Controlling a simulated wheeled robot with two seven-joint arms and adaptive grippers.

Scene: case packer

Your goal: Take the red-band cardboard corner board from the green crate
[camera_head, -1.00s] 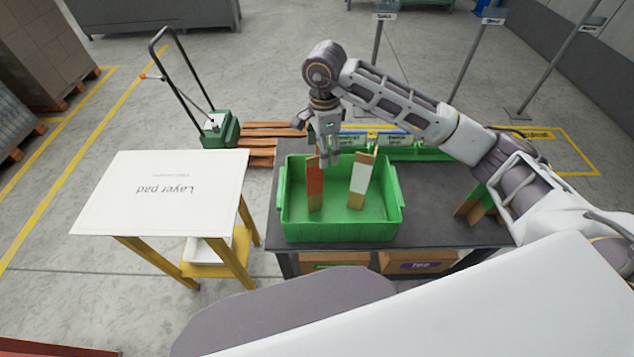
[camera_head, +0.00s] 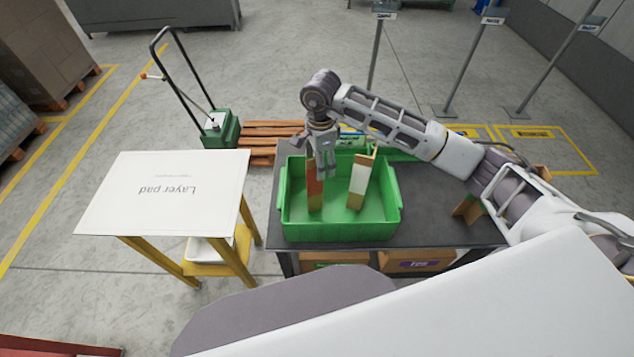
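The red-band corner board (camera_head: 314,190) stands nearly upright in the left part of the green crate (camera_head: 340,231). A white-band corner board (camera_head: 358,180) stands in the same crate to its right, tilted slightly. My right gripper (camera_head: 320,172) comes down from above, with its fingers at the top of the red-band board. The fingers partly cover the board's upper end. I cannot tell whether they are closed on it or only beside it. My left gripper is not in view.
The crate stands on a dark table (camera_head: 440,233). To the left is a yellow-legged stand with a white layer pad (camera_head: 160,195). Another corner board (camera_head: 466,208) stands at the table's right end, partly behind my arm. A green pallet truck (camera_head: 218,130) is behind.

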